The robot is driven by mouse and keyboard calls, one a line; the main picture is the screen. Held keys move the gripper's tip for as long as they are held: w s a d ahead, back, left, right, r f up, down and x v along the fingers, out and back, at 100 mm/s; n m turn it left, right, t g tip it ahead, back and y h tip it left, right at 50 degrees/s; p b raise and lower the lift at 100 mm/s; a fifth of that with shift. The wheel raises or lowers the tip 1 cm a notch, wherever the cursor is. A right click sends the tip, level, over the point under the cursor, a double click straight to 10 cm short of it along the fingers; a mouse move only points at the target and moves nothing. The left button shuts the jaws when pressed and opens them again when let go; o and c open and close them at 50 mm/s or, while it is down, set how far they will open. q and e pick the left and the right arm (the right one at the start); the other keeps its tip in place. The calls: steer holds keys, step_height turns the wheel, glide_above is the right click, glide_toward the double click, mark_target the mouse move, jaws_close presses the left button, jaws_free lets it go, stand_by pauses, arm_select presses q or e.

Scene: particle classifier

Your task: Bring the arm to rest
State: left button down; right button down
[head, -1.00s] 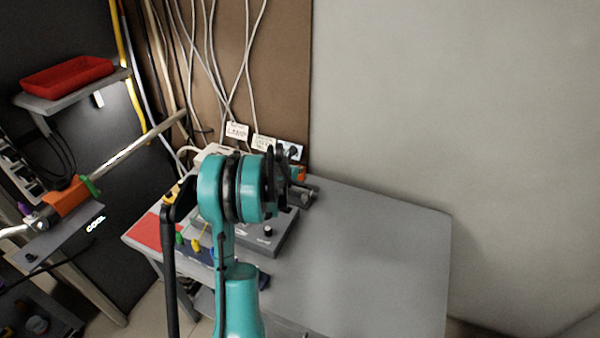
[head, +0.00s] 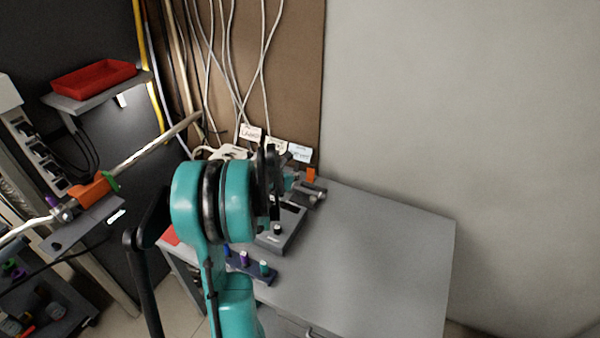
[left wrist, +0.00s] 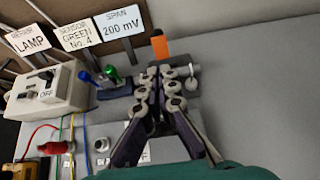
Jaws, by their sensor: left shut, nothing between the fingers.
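My left arm (head: 232,215), teal with black bands, rises in the middle of the head view, above the left part of the grey table. Its far end hides part of the table and the devices behind. My left gripper (left wrist: 164,78) shows best in the left wrist view. Its two dark fingers with pale round joints come together at the tips, shut and empty. Beyond the tips stands an orange block (left wrist: 160,48). My right gripper is in neither view.
The grey table (head: 385,245) is bare on its right. Near the arm are a small rack (head: 255,272) with coloured knobs, a grey device (head: 290,225) and label cards (left wrist: 123,25). A pale switch box (left wrist: 45,92) stands left. A red tray (head: 95,80) sits on a shelf.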

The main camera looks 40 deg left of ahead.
arm_select(q)
steer(key=shift+s, duration=0.15)
steer(key=s+d+r+m+g+h, duration=0.1)
steer(key=s+d+r+m, duration=0.15)
steer(key=d+m, duration=0.85)
steer(key=s+d+r+m+g+h, duration=0.15)
steer(key=d+r+m, duration=0.25)
steer(key=d+m, duration=0.7)
steer(key=s+d+f+m+g, duration=0.1)
steer(key=s+d+m, duration=1.3)
steer(key=d+m, duration=0.2)
steer(key=shift+f+m, duration=0.15)
steer(key=shift+m, duration=0.55)
